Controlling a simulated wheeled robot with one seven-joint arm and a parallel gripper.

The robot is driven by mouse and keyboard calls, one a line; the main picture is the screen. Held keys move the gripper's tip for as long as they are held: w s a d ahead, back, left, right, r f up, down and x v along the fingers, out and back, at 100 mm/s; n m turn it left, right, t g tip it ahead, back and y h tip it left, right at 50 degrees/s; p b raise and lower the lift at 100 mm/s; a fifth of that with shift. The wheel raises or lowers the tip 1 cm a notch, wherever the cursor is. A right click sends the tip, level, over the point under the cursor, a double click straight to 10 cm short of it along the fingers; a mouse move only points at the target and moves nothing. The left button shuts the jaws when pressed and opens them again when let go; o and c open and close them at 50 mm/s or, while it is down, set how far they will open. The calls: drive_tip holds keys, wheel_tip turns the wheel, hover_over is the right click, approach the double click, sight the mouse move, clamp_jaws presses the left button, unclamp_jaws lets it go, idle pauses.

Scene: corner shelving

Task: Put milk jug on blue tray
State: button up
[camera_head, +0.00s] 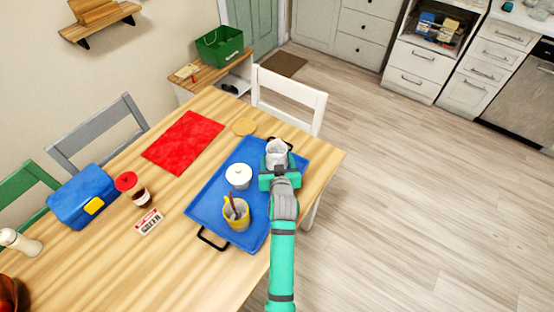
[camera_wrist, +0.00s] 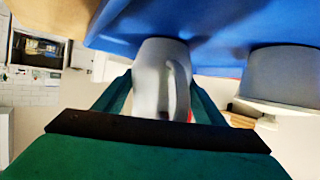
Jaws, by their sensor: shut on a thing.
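The white milk jug (camera_head: 277,150) is at the far right end of the blue tray (camera_head: 208,208), which lies on the wooden table. My green gripper (camera_head: 279,172) is shut on the jug. In the wrist view, the jug (camera_wrist: 150,75) stands between my two fingers (camera_wrist: 161,100), with its handle facing the camera. The tray (camera_wrist: 215,22) fills the top of that view, close to the jug's end. I cannot tell whether the jug touches the tray.
On the tray are a white lidded pot (camera_head: 238,176) and a yellow mug (camera_head: 237,216) with a spoon. A red mat (camera_head: 184,141), round coaster (camera_head: 244,126), red-lidded jar (camera_head: 138,191), small box (camera_head: 149,222) and blue box (camera_head: 82,197) are on the table. A white chair (camera_head: 290,89) stands behind.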

drive_tip(key=shift+f, duration=0.1)
drive_tip(key=o, duration=1.4)
